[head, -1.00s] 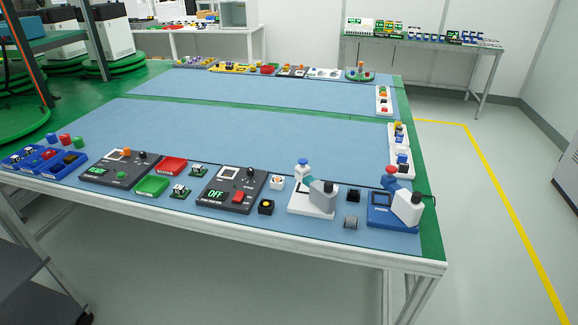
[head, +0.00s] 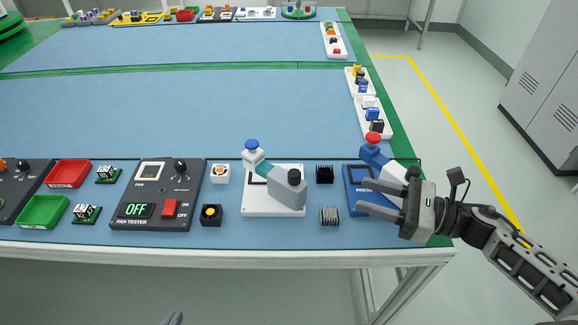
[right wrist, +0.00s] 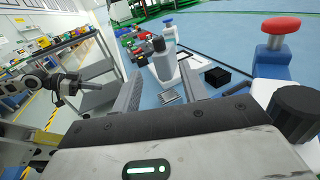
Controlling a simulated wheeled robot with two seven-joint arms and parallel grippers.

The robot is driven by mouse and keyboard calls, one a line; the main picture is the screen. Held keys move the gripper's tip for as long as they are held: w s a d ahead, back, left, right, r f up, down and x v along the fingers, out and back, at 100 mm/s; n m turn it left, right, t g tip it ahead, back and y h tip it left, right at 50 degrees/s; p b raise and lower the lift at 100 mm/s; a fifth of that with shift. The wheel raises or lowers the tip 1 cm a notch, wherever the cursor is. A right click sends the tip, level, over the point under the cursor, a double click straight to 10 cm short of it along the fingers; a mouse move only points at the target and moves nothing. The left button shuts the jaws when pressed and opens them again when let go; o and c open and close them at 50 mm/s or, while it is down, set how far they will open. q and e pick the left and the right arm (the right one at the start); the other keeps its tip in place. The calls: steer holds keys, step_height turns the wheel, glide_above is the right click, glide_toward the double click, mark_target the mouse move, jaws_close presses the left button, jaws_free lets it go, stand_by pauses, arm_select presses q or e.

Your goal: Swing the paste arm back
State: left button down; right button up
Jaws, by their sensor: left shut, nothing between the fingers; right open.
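Two swing-arm devices stand at the table's front right. The other has a blue base (head: 354,190), a white arm (head: 394,174) and a red knob (head: 373,138). I cannot tell which is the paste arm. My right gripper (head: 362,196) is open over the blue base, partly hiding it and the white arm; the red knob (right wrist: 282,25) shows right of its fingers. My left gripper (head: 173,318) barely enters at the bottom edge, empty.
A black block (head: 324,174) and a ribbed grey block (head: 330,216) lie between the devices. A fan tester (head: 150,205) reading OFF stands left. White trays (head: 368,110) line the right edge. The blue mat (head: 220,110) behind is clear.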

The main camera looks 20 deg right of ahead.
mark_target(294, 172)
steer(key=p+x, duration=0.3)
steer(key=x, duration=1.1)
steer(key=shift+w+a+r+p, duration=0.15)
steer(key=shift+a+p, duration=0.15)
arm_select(q)
steer(key=shift+s+a+r, duration=0.15)
steer(key=shift+a+r, duration=0.1)
steer(key=shift+r, duration=0.45)
arm_select(e)
steer(key=shift+w+a, duration=0.3)
steer(key=shift+a, duration=0.15)
